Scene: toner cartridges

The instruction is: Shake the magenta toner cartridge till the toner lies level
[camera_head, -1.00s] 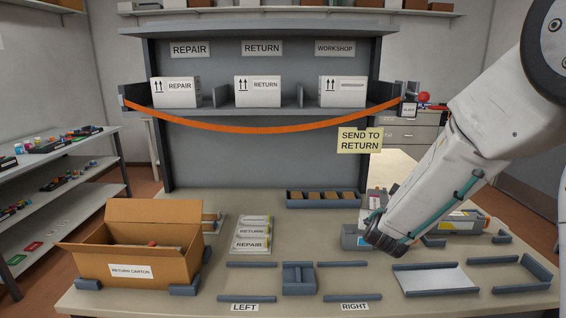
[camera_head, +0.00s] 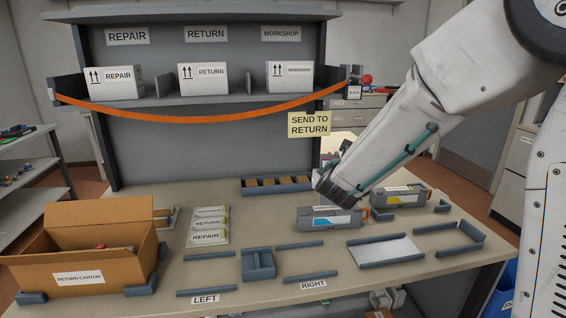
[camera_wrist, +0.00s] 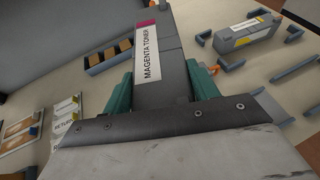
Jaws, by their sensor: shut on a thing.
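My gripper (camera_wrist: 160,82) is shut on the magenta toner cartridge (camera_wrist: 170,50), with a teal finger on each side. The cartridge is dark grey with a white "MAGENTA TONER" label and a magenta end, pointing away from the wrist. How the toner lies inside cannot be seen. In the head view, my wrist hangs above the bench just behind the cyan-marked cartridge, and hides the fingers and most of the held cartridge.
A cyan-marked cartridge (camera_head: 328,221) and a yellow-marked cartridge (camera_head: 402,195) lie on the bench. An open return carton (camera_head: 92,262) stands at left. A divided tray (camera_head: 277,191) lies behind. An orange strap (camera_head: 215,117) sags across the shelf front. The front middle holds low grey rails.

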